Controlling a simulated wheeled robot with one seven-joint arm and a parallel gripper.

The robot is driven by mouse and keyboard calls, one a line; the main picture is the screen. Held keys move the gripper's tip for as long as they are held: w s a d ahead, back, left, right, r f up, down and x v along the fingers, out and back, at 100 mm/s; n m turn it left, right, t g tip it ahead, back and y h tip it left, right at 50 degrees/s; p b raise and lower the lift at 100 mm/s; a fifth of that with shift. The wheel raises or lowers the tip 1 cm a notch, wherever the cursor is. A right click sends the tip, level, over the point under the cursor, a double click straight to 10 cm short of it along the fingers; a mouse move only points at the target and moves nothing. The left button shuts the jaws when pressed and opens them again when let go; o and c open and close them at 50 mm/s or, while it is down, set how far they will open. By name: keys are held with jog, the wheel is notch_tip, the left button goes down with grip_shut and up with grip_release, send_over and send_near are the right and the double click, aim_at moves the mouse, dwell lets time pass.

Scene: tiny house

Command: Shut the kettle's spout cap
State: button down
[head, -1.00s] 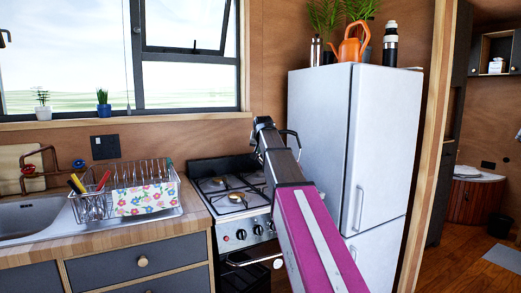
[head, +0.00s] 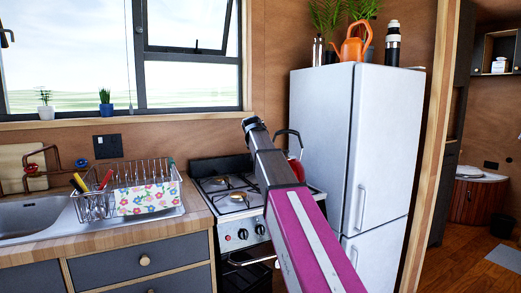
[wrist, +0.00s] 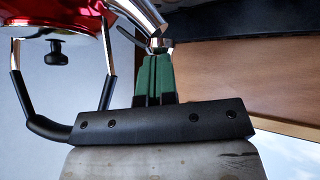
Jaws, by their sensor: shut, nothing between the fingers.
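The kettle stands at the back right of the stove in the head view, its red body (head: 294,167) partly behind my arm and its dark handle (head: 290,133) arching above. The wrist view shows it upside down: red body (wrist: 60,10), black lid knob (wrist: 57,54), black handle grip (wrist: 46,127) and shiny spout (wrist: 143,14). The spout cap (wrist: 157,44) is a small metal piece at the spout's tip; its angle is unclear. My gripper (wrist: 156,58) has its green fingers together, empty, right at the spout tip. I cannot tell whether they touch it. The head view hides the fingertips.
The stove (head: 215,185) stands between the counter (head: 110,245) with a dish rack (head: 125,190) and the white fridge (head: 325,130). An orange watering can (head: 352,47) and a flask (head: 392,45) are on the fridge. The wall is close behind the stove.

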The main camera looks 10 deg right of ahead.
jog(key=n+h, duration=0.1)
jog(key=a+f+n+h, duration=0.1)
jog(key=h, duration=0.1)
jog(key=n+h, duration=0.1)
jog(key=h, duration=0.1)
jog(key=shift+w+a+f, duration=0.15)
jog(key=shift+a+f, duration=0.2)
dwell(0.3)
jog(key=shift+f, duration=0.15)
dwell(0.5)
jog(key=shift+d, duration=0.75)
